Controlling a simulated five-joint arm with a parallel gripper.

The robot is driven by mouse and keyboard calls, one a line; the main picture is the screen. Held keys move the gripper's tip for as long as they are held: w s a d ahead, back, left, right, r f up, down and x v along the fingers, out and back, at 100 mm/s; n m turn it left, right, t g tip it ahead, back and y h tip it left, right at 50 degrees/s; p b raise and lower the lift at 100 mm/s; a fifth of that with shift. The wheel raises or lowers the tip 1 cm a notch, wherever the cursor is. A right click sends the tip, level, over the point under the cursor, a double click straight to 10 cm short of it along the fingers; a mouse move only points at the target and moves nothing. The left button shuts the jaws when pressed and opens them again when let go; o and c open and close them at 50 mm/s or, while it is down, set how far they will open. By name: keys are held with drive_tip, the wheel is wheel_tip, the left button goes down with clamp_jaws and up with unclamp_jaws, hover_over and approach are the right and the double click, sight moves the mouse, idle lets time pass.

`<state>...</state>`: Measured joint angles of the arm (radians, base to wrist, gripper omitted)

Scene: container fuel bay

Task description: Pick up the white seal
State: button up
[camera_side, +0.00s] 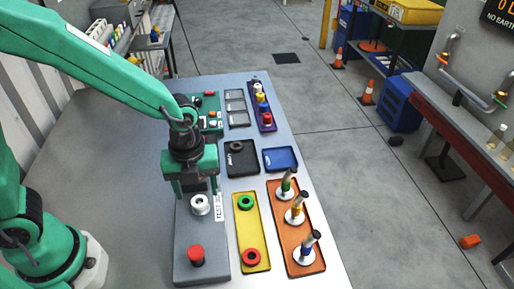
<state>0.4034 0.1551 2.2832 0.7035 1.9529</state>
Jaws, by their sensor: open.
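A white ring-shaped piece (200,205), which looks like the white seal, sits on the grey test block (187,234) near its far end. My gripper (196,191) is open and points down, just above and slightly beyond this piece in the picture. The gap between fingers and piece is hard to judge from this angle. Nothing shows held between the fingers. A green ring (247,202) and a red ring (251,257) lie in the yellow tray (246,230) to the right.
A red button (196,254) rises from the block's near end. An orange tray (280,225) holds three upright posts on white bases. A black tray (235,168) with a dark ring, a bare blue tray (280,159) and a purple rack (267,124) stand beyond. The table's left side is clear.

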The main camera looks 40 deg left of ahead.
drive_tip(key=shift+f, duration=1.5)
drive_tip(key=c, duration=1.1)
drive_tip(key=shift+o, duration=0.2)
drive_tip(key=shift+r, duration=0.1)
drive_tip(key=shift+r, duration=1.1)
wheel_tip(320, 180, up, 2)
drive_tip(key=shift+d, duration=0.1)
drive_tip(key=s+d+r, duration=0.6)
drive_tip(key=s, duration=0.3)
drive_tip(key=shift+s+d+r, duration=0.25)
drive_tip(key=shift+d+r, duration=0.05)
drive_tip(key=shift+d, duration=0.05)
